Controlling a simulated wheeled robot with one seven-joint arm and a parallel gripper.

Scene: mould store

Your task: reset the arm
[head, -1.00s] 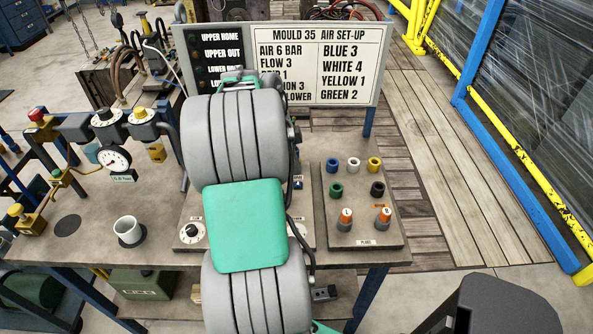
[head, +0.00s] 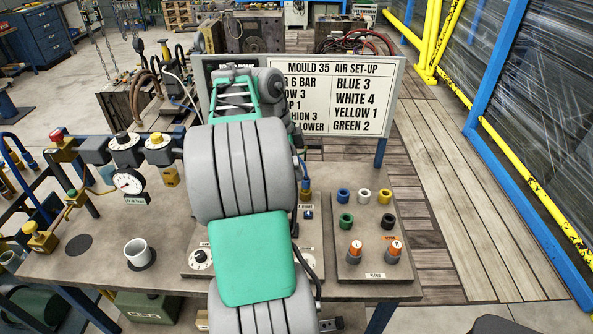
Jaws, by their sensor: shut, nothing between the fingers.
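My arm (head: 250,255), grey with green covers, rises through the middle of the head view and reaches over the bench. Its far links (head: 262,85) stand in front of the left part of the sign board. My gripper does not show; the arm appears to hide it.
The bench (head: 95,265) holds a white cup (head: 136,252), a pressure gauge (head: 129,181) with valves, and a panel (head: 375,255) with coloured ring ports and two orange-topped knobs. The sign board (head: 335,98) stands behind. A yellow and blue fence (head: 500,155) runs along the right.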

